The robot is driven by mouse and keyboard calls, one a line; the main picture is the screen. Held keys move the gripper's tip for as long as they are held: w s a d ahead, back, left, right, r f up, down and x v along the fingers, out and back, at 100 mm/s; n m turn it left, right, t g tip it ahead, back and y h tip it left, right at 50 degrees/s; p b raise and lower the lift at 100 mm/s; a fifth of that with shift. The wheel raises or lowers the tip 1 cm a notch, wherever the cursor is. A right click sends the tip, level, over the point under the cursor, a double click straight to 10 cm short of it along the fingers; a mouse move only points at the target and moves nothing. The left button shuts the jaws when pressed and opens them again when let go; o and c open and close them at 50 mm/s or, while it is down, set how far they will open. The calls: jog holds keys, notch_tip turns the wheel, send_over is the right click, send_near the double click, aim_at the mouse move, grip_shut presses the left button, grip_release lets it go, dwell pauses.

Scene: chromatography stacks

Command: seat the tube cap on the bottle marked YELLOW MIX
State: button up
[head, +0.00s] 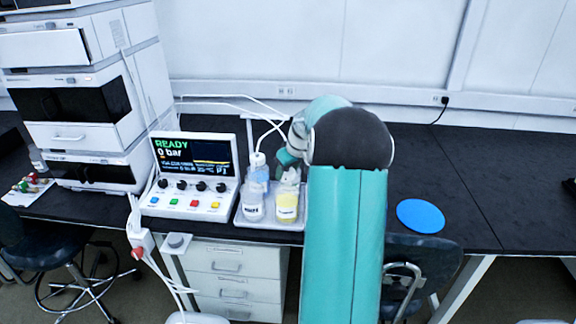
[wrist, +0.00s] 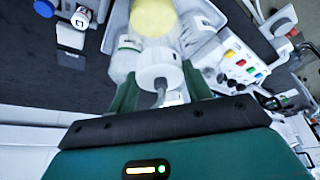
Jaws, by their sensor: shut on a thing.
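The bottle with yellow liquid (head: 287,205) stands upright on the tray, its label too small to read. In the wrist view its yellow part (wrist: 154,17) shows at the top, beyond the cap. My gripper (wrist: 160,78) is shut on the white tube cap (wrist: 158,62), with a finger on each side and a grey tube end pointing back towards my palm. In the head view my gripper (head: 289,160) is just above the yellow bottle, partly hidden by my arm. The cap overlaps the bottle in the wrist view; I cannot tell whether they touch.
A clear bottle (head: 253,207) and a blue-tinted capped bottle (head: 258,172) share the grey tray (head: 270,223), close to the yellow one. A control console (head: 190,178) reading READY stands left. White tubes run behind. A blue disc (head: 420,216) lies right on open bench.

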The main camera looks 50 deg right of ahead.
jog(key=shift+d+f, duration=0.1)
jog(key=shift+f, duration=0.15)
dwell(0.7)
jog(key=shift+f, duration=0.85)
jog(key=shift+f, duration=0.1)
jog(key=shift+f, duration=0.3)
jog(key=o, duration=1.5)
jog(key=shift+c, duration=0.2)
